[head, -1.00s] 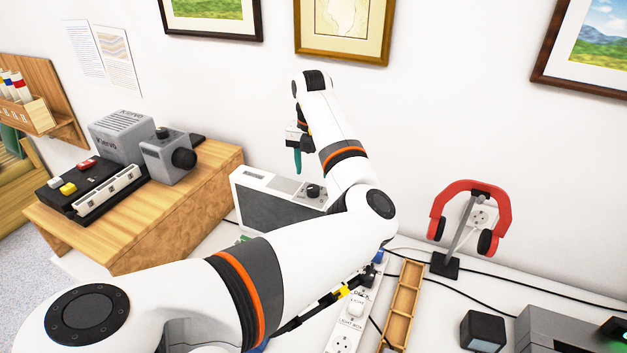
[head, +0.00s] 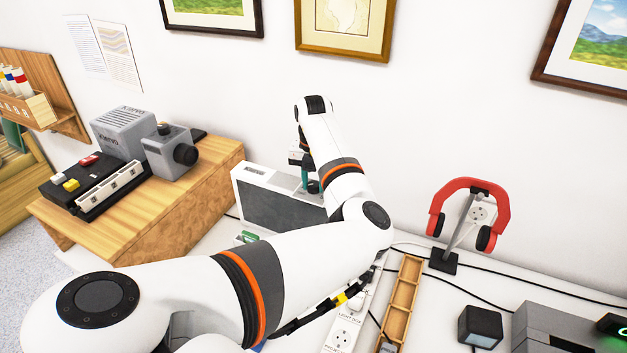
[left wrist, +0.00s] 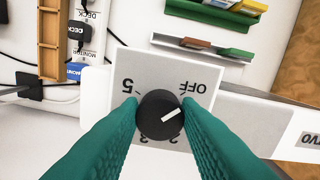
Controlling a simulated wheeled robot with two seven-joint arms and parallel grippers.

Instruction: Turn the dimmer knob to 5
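The dimmer knob (left wrist: 158,117) is round and black with a white pointer line. In the left wrist view it sits on a pale panel (left wrist: 165,68), whose labels appear upside down: 5 at upper left, OFF at upper right, 2 and 3 below. The pointer aims right and slightly up, to the OFF side; part of the scale is hidden behind my fingers. My left gripper (left wrist: 160,108) has a teal finger on each side of the knob, with no clear gap. In the head view the gripper (head: 305,182) is at the grey-and-white box (head: 270,207). My right gripper is not in view.
A wooden stand (head: 150,215) with grey devices is left of the box. A power strip (head: 343,335), a wooden tray (head: 403,290) and red headphones (head: 470,188) on a stand are to the right. Cables cross the white tabletop. The wall is close behind.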

